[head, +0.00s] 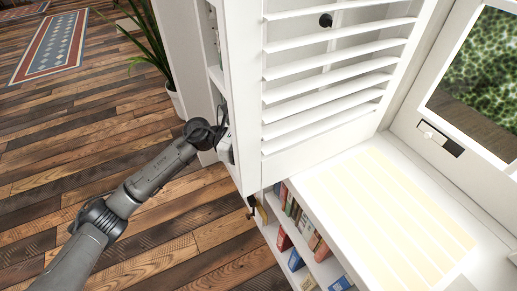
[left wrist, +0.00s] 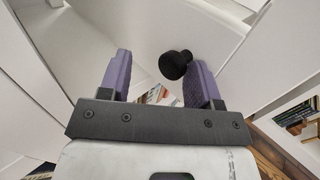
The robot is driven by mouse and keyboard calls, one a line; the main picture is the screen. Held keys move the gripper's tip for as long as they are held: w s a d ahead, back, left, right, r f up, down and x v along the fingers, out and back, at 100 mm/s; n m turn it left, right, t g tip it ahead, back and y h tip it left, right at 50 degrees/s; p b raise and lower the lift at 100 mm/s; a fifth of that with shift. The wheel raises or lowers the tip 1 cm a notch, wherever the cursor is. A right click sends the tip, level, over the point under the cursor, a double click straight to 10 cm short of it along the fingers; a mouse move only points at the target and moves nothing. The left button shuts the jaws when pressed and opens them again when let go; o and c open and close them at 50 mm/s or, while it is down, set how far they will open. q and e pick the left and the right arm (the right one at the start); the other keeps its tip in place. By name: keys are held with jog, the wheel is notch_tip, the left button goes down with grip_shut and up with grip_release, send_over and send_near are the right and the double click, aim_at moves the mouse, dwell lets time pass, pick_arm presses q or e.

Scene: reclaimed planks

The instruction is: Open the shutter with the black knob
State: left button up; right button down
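A white louvred shutter (head: 330,75) stands in the upper middle of the head view, with a black knob (head: 326,20) near its top. My left arm comes in from the lower left. My left gripper (head: 226,146) is at the white frame's left side, its fingers hidden there. In the left wrist view the left gripper (left wrist: 161,65) is open, with purple fingers apart. A round black knob (left wrist: 175,65) shows between them, close to the right finger; contact cannot be told. I cannot tell whether it is the same knob. My right gripper is not in view.
A shelf with several books (head: 300,225) is below the shutter. A pale sill (head: 395,215) lies right of it, by a window (head: 475,70). A small dark thing (head: 250,206) is at the shelf's left edge. A potted plant (head: 150,40) stands behind my arm.

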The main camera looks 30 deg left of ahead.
pick_arm(q)
jog(key=s+a+p, duration=0.2)
jog(key=a+p, duration=0.2)
jog(key=a, duration=0.9)
jog(key=shift+a, duration=0.3)
